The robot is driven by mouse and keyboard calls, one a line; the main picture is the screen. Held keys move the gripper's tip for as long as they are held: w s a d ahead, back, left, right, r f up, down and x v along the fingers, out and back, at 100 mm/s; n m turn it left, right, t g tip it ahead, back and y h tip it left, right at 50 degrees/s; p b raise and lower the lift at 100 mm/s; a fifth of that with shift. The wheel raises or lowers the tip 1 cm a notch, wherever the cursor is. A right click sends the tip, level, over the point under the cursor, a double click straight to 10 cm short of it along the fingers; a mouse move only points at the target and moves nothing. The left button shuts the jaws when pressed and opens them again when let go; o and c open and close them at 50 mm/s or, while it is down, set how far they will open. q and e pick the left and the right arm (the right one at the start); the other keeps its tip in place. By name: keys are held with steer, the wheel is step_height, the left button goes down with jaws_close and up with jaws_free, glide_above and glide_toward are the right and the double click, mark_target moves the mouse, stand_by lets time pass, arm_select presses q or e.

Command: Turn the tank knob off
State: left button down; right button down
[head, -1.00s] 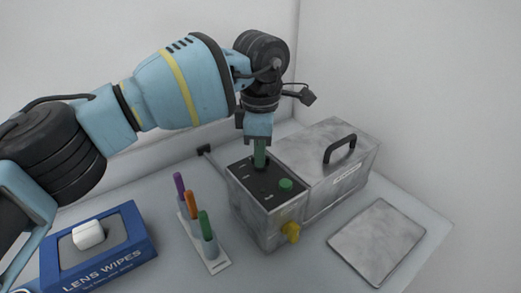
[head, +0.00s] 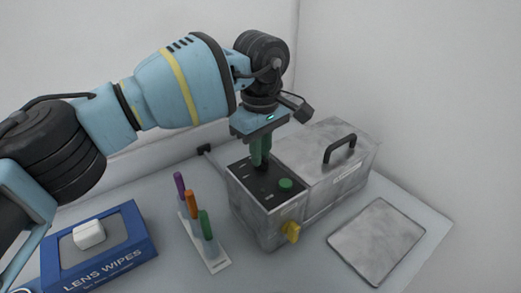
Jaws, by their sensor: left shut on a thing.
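The tank (head: 320,172) is a grey metal box on the table with a black control panel (head: 258,192) at its left end. My right gripper is not in view.
A blue lens wipes box (head: 108,265) stands at the front left. A white rack (head: 216,262) holds purple, orange and green pens. A grey flat plate (head: 377,242) lies at the right. The tank lid has a black handle (head: 340,148). Walls stand close behind.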

arm_select(q)
steer(key=shift+m, duration=0.6)
steer(key=c, duration=1.5)
jaws_free()
steer(key=shift+o, duration=0.2)
steer(key=shift+r, duration=0.1)
step_height(320, 180, up, 8)
steer(key=shift+f, duration=0.2)
steer(key=shift+s+f, duration=0.1)
